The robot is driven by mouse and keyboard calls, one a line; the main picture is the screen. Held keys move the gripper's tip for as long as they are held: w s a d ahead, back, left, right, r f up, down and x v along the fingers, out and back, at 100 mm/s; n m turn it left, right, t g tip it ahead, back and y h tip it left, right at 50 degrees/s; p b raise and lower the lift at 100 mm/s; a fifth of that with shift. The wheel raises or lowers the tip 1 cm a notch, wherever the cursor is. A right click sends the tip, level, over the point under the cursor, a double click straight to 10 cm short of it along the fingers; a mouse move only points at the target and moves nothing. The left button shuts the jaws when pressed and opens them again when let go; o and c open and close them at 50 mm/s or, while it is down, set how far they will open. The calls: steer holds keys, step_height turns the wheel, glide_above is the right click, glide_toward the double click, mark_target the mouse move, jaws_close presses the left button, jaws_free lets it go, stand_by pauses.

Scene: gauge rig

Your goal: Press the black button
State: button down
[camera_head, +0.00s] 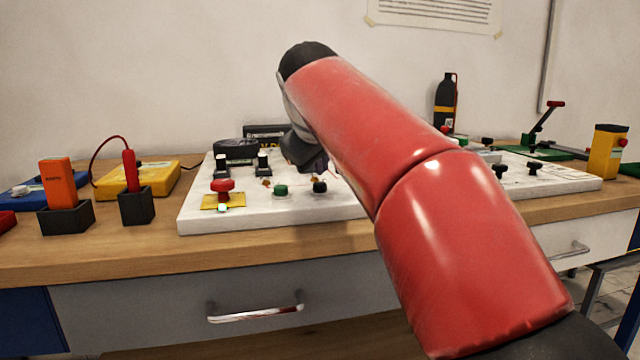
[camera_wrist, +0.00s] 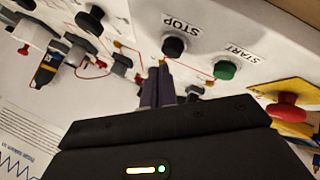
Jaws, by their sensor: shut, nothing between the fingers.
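The black button (camera_head: 320,186) stands on the white panel (camera_head: 335,209), to the right of the green button (camera_head: 281,190). In the wrist view the black button (camera_wrist: 173,46) is beside the word STOP, and the green button (camera_wrist: 225,69) is beside START; the lettering appears upside down. My gripper (camera_wrist: 159,72) is shut and empty. Its fingertips appear just below the black button in the wrist picture, and a gap of panel shows between them. I cannot tell their height above the panel. In the head view my red arm hides most of the gripper.
A red mushroom button (camera_head: 222,186) on a yellow plate stands left of the green button. Black-capped parts (camera_head: 264,162) rise behind. Wires and small connectors (camera_wrist: 122,62) lie near the fingers. Orange (camera_head: 57,182) and red (camera_head: 130,171) instruments stand in holders at left.

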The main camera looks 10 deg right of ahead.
mark_target(320, 188)
steer(key=shift+f, duration=0.1)
steer(key=shift+f, duration=0.3)
steer(key=shift+f+b, duration=0.55)
stand_by(0.9)
steer(key=shift+r, duration=0.1)
steer(key=shift+r+p, duration=0.85)
steer(key=shift+p, duration=0.15)
step_height(320, 188, up, 5)
steer(key=p, duration=0.5)
steer(key=shift+r, duration=0.1)
stand_by(0.4)
